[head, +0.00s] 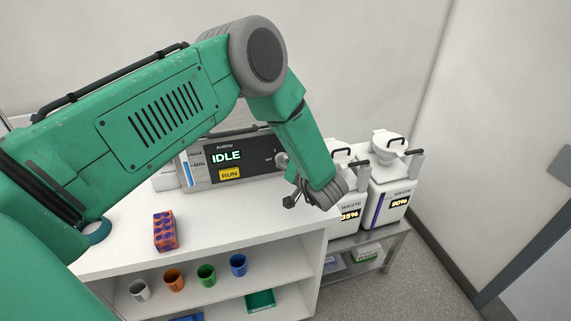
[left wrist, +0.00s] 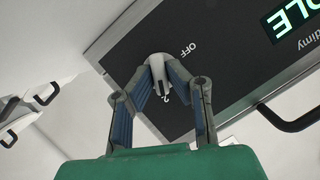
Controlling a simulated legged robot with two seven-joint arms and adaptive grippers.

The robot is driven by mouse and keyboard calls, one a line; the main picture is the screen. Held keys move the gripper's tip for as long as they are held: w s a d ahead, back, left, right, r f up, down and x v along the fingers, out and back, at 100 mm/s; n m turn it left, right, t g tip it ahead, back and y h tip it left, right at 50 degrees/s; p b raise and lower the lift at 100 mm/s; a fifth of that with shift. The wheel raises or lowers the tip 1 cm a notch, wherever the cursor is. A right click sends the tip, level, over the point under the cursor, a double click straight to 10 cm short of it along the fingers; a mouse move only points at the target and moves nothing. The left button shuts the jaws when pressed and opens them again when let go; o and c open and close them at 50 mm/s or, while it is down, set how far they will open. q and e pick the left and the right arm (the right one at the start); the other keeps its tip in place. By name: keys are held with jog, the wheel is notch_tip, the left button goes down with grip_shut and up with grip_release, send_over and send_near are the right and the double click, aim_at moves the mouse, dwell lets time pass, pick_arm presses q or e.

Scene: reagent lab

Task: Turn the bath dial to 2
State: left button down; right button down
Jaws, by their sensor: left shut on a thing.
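The bath (head: 237,157) stands at the back of the white bench, with a dark front panel that reads IDLE above a yellow RUN label. Its pale dial (left wrist: 158,70) is in the left wrist view, with OFF printed on one side and a 2 on another. My left gripper (left wrist: 164,80) is shut on the dial, one finger on each side. In the head view the dial (head: 282,158) shows just beyond my left wrist. The fingers hide part of the dial, and I cannot tell its exact setting. My right gripper is not in view.
Two white waste containers, reading 35% (head: 349,214) and 90% (head: 399,203), stand to the right of the bench. Several coloured cups, including a blue one (head: 238,265), stand on the shelf below.

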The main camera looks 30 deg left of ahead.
pick_arm(q)
jog(key=shift+s+d+f, duration=0.15)
jog(key=shift+s+f, duration=0.05)
jog(key=shift+f, duration=0.2)
jog(key=c, duration=1.7)
grip_release()
jog(key=shift+o, duration=0.6)
jog(key=shift+w+r, duration=0.1)
jog(key=shift+w, duration=0.1)
jog(key=shift+r, duration=0.1)
jog(key=v, duration=1.2)
jog(key=shift+w, duration=0.15)
jog(key=shift+f, duration=0.2)
